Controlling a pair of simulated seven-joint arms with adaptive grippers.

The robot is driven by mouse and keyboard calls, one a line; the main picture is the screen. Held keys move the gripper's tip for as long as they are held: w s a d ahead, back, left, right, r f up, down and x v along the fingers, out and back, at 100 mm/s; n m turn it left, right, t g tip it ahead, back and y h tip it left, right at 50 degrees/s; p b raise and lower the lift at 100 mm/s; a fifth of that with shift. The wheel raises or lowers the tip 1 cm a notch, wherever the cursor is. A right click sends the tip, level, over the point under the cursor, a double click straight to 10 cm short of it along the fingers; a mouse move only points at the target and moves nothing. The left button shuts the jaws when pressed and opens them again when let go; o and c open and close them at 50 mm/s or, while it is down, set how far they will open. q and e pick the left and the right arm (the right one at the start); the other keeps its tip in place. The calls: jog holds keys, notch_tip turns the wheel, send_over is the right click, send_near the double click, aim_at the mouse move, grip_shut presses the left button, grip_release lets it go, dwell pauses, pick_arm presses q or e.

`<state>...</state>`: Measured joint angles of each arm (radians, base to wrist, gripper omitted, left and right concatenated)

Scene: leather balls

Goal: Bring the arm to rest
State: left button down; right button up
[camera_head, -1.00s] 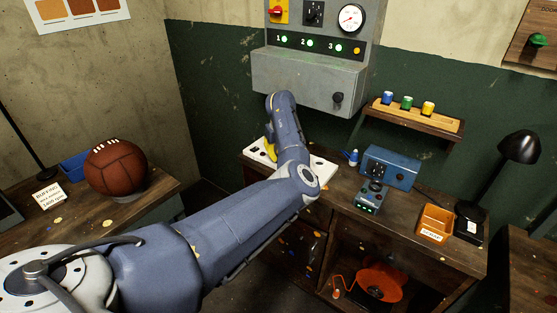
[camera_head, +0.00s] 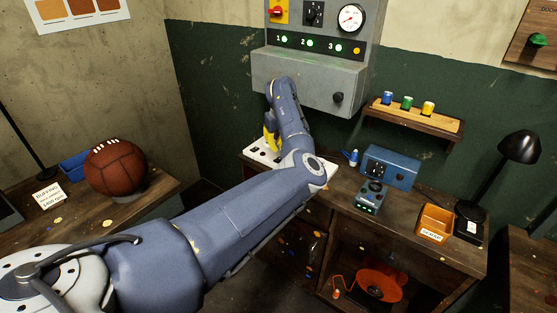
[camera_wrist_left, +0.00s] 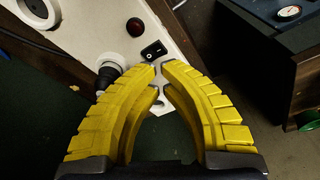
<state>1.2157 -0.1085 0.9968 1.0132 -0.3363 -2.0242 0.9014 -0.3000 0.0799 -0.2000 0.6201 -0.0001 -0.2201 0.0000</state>
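My left arm reaches in from the left across the head view. Its yellow-fingered left gripper (camera_head: 270,141) is above the left end of the white control panel (camera_head: 262,158), partly hidden by my forearm. In the left wrist view, the two yellow fingers (camera_wrist_left: 161,66) curve together, their tips almost meeting with nothing between them. The panel fills the top of that view, with a black knob (camera_wrist_left: 108,76), a dark red button (camera_wrist_left: 134,27) and a black switch (camera_wrist_left: 153,51) beyond the fingertips. The gripper appears apart from these. My right gripper is not in view.
A grey wall box (camera_head: 310,80) hangs close above my wrist. A brown ball (camera_head: 115,168) sits on the left bench. A blue box (camera_head: 390,167), a small grey device (camera_head: 370,196) and an orange bin (camera_head: 436,222) stand on the right bench. A shelf (camera_head: 415,117) holds several colored cups.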

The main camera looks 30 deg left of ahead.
pick_arm(q)
jog(key=shift+s+f, duration=0.1)
jog(key=s+a+f+m+y, duration=0.1)
jog(key=s+a+f+y, duration=0.2)
jog(key=s+a+f, duration=0.45)
jog(key=s+a+f+m+y, duration=0.1)
jog(key=s+a+f+y, duration=0.3)
jog(key=s, duration=0.6)
jog(key=s+d+f+m+t+h, duration=0.25)
jog(key=s+d+m, duration=0.55)
jog(key=s+d, duration=0.55)
jog(key=s+d+f+m+t+h, duration=0.1)
jog(key=s+d+f+m+t, duration=0.25)
jog(key=s+d+m, duration=0.75)
jog(key=s+d+f+n+g+h, duration=0.1)
jog(key=s+d+f, duration=0.1)
jog(key=f, duration=0.8)
jog(key=s+d+f+n+g+h, duration=0.1)
jog(key=s+d+f, duration=0.15)
jog(key=f, duration=0.75)
jog(key=s+d+f+n+g+h, duration=0.1)
jog(key=s+d+f, duration=0.1)
jog(key=f, duration=0.8)
jog(key=s+f+n+g+h, duration=0.2)
jog(key=s+f+n, duration=0.1)
jog(key=s+f, duration=1.8)
jog(key=shift+s+f+g, duration=0.2)
jog(key=shift+s+g, duration=0.1)
jog(key=shift+s, duration=0.4)
